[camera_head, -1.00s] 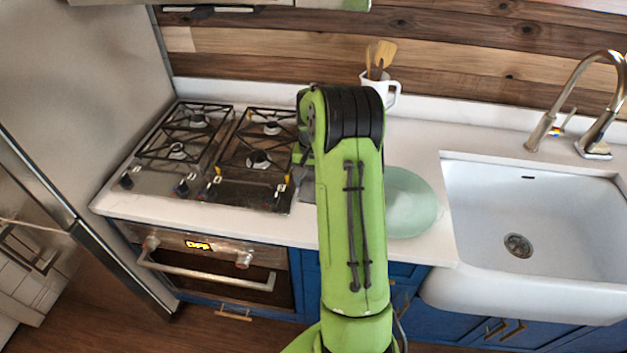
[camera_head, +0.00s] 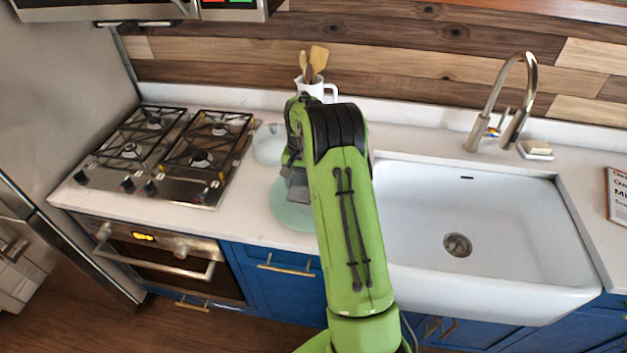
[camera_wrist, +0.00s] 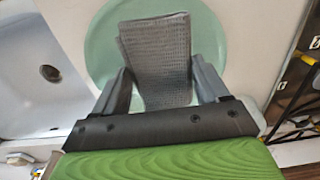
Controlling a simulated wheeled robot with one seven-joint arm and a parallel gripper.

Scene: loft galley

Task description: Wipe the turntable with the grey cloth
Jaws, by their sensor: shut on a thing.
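The turntable (camera_head: 287,212) is a round pale green disc on the white counter between the stove and the sink. It also fills the middle of the wrist view (camera_wrist: 102,43). My gripper (camera_head: 297,187) is over the disc, and my arm hides part of it in the head view. In the wrist view, my gripper (camera_wrist: 163,86) is shut on the grey cloth (camera_wrist: 157,50), a folded, ribbed piece between the fingers. The cloth lies over the disc in that picture; I cannot tell whether it touches the surface.
A pale round item (camera_head: 268,146) stands behind the turntable, beside the gas stove (camera_head: 165,150). A white jug with wooden utensils (camera_head: 318,88) is at the back wall. The sink (camera_head: 480,215) is right of my arm, with a tall faucet (camera_head: 500,100) behind it.

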